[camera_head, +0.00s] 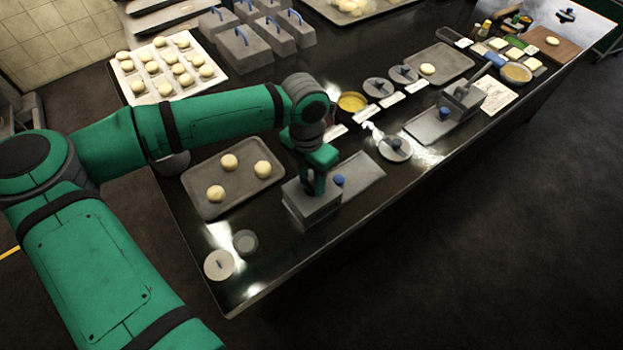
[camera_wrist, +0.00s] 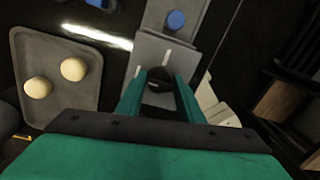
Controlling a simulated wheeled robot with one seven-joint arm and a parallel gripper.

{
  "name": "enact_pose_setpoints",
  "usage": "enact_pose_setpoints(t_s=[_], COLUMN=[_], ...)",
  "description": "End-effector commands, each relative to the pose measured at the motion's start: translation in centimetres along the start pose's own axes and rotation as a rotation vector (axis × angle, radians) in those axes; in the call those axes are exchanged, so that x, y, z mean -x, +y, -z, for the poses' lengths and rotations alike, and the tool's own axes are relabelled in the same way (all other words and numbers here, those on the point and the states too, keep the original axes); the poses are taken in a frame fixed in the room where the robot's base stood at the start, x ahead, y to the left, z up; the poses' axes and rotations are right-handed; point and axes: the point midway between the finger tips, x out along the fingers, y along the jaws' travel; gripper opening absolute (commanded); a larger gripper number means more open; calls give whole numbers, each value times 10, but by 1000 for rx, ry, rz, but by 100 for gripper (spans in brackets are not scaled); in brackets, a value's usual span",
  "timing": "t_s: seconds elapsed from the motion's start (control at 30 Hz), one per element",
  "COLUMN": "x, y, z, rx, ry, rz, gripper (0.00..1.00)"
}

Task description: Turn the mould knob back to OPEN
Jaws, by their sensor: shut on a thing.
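The mould is a grey block (camera_head: 309,212) near the front edge of the dark table, with a flat grey plate beside it carrying a blue knob (camera_head: 339,180). My gripper (camera_head: 313,190) points down over the block. In the wrist view my green fingers (camera_wrist: 159,88) are closed around a dark round knob (camera_wrist: 159,74) on top of the block. A pale mark line (camera_wrist: 166,57) shows on the block just beyond the knob. The blue knob also shows in the wrist view (camera_wrist: 176,20), apart from my fingers. Any lettering is too small to read.
A tray with several dough balls (camera_head: 233,177) lies left of the block. A round lid (camera_head: 218,265) and a small grey cup (camera_head: 245,242) stand at the near corner. A second similar mould (camera_head: 462,97) stands farther right. The table's front edge is close.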

Motion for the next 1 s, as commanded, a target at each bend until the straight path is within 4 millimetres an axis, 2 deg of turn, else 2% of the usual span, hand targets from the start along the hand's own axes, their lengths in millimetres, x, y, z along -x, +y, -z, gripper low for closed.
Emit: enact_pose_setpoints(t_s=[0.03,0.53,0.57,1.0], x=[2,2,2,0], y=[6,7,7,3], z=[1,2,2,2], rx=[14,33,33,27], ry=[1,1,1,1], rz=[-12,-12,-12,-5], gripper=[11,11,38,40])
